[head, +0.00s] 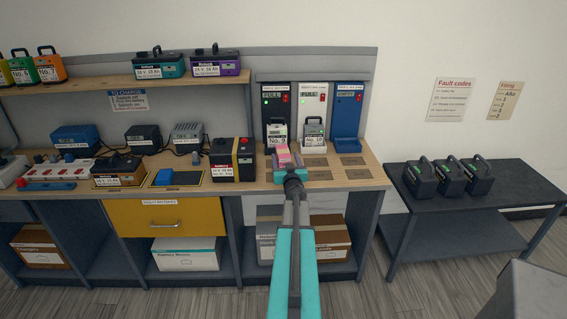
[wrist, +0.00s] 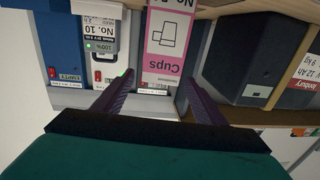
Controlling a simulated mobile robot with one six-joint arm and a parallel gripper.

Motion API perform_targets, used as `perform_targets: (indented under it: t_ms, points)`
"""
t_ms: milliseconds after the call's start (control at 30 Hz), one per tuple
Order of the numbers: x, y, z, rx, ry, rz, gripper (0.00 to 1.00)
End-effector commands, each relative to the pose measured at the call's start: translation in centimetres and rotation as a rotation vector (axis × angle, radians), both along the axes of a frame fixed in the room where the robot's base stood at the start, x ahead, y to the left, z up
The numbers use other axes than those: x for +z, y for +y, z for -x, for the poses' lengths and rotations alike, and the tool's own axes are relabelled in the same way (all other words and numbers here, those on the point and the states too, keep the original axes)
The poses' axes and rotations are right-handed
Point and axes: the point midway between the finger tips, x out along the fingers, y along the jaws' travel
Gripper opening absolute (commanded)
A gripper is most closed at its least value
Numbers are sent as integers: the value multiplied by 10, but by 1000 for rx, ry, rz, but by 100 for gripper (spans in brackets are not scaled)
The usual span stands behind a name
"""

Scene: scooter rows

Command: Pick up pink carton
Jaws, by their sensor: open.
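The pink carton (wrist: 166,45), marked "Cups" with a cup drawing, stands upside down in the wrist view, ahead of my gripper (wrist: 155,82). My gripper is open and empty, its two purple fingers pointing at the carton with one toward each side. I cannot tell how far the tips are from it. In the head view the pink carton (head: 283,156) is a small pink patch on the bench in front of battery No. 9, and my gripper (head: 290,176) hides its lower part.
Battery No. 9 (head: 278,135) and battery No. 10 (head: 314,135) stand at the chargers behind the carton. A black and red box (head: 232,160) stands to its left. The bench top (head: 355,173) is clear at the right. A dark table (head: 500,185) holds 3 black batteries.

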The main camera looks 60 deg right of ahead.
Motion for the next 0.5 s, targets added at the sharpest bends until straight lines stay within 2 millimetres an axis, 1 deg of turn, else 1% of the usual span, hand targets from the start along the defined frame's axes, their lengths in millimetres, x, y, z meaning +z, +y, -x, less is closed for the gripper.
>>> perform_targets:
  t_ms: [33, 200, 500]
  points:
    - [0, -4, -4, 0, 0, 0, 65]
    - [0, -9, -8, 0, 0, 0, 65]
    - [0, -9, -8, 0, 0, 0, 65]
